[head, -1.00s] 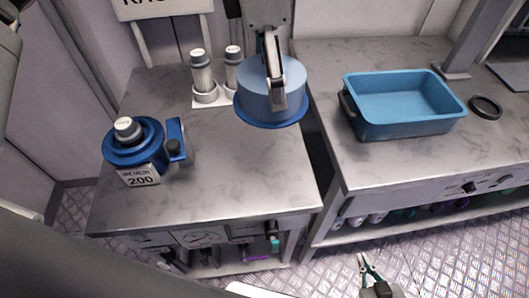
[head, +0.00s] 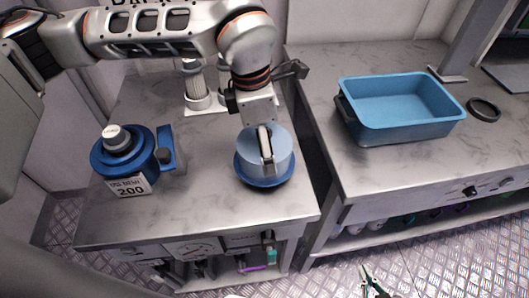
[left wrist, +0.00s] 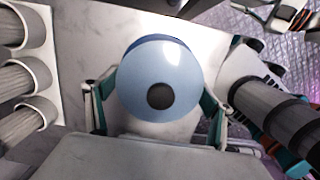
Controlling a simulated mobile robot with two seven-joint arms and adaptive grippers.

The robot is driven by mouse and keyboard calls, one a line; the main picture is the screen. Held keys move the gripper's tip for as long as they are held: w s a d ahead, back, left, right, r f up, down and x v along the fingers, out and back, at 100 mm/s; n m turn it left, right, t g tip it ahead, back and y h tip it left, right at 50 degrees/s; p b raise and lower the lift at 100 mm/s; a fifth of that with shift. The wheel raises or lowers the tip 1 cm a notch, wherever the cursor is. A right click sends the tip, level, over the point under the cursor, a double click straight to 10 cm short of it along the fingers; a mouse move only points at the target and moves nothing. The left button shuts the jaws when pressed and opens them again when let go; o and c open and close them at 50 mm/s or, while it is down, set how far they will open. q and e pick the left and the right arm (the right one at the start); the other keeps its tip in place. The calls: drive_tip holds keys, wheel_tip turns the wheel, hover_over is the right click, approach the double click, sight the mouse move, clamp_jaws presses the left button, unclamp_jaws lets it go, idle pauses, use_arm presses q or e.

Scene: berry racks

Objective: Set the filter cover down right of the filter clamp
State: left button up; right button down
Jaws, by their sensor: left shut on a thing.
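The filter cover is a light blue round cap (head: 280,143) with a darker blue rim, on the right part of the left bench. My left gripper (head: 266,152) reaches it from above and is shut on it. In the left wrist view the cover (left wrist: 160,70) sits between the two fingers (left wrist: 158,105). Its rim is at or just above the bench top; I cannot tell if it touches. The filter clamp (head: 120,158), blue with a grey knob and a "200" label, stands to the left. My right gripper (head: 366,268) is empty and looks open at the bottom edge.
Grey-white filter cylinders (head: 195,85) stand in a white holder behind the cover. A blue tray (head: 405,130) and a dark ring (head: 484,109) are on the right bench, across a narrow gap. The bench top (head: 205,170) between clamp and cover is clear.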

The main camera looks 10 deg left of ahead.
use_arm(q)
wheel_tip(320, 180, down, 4)
drive_tip(key=shift+r, duration=0.2)
drive_tip(key=o, duration=1.2)
drive_tip(key=shift+f, duration=0.1)
